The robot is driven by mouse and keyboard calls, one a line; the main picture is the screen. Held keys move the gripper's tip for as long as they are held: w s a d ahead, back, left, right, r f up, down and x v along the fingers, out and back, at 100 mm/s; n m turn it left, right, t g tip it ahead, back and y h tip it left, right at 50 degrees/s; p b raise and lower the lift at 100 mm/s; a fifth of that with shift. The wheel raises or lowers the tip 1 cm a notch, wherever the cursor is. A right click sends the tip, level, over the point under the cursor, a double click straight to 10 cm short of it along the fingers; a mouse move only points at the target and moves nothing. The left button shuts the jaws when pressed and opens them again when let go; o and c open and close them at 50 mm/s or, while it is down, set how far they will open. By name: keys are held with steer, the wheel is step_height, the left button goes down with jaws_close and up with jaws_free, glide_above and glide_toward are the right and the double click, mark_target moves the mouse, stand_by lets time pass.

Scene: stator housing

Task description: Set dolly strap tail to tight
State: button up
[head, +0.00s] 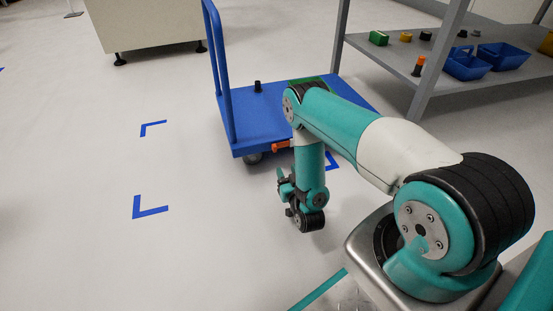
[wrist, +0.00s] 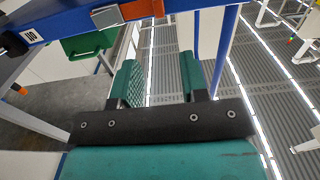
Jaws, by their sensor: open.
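The blue dolly (head: 262,122) stands on the floor with its upright handle at the left. An orange strap tail (head: 281,147) shows at its front edge, partly beside my arm. In the wrist view, the orange strap tail (wrist: 143,10) lies along a blue bar next to a silver buckle (wrist: 106,17), beyond my fingers and up to the left. My gripper (head: 284,184) is low in front of the dolly, apart from the strap. In the wrist view, the two teal fingers of my gripper (wrist: 160,80) are spread with nothing between them.
A black cylinder (head: 257,86) and a green item (head: 318,82), partly behind my arm, sit on the dolly. A grey shelf (head: 400,66) at the right holds blue bins (head: 466,65) and small parts. The floor at the left, with blue corner marks (head: 150,208), is clear.

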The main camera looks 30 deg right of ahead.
mark_target(275, 148)
steer(key=b+x, duration=0.8)
steer(key=x, duration=0.3)
steer(key=shift+f+b, duration=0.2)
steer(key=shift+b, duration=0.15)
steer(key=shift+w+d+r, duration=0.1)
steer(key=shift+w+r, duration=0.05)
steer(key=shift+w, duration=0.1)
steer(key=shift+c, duration=0.4)
jaws_close()
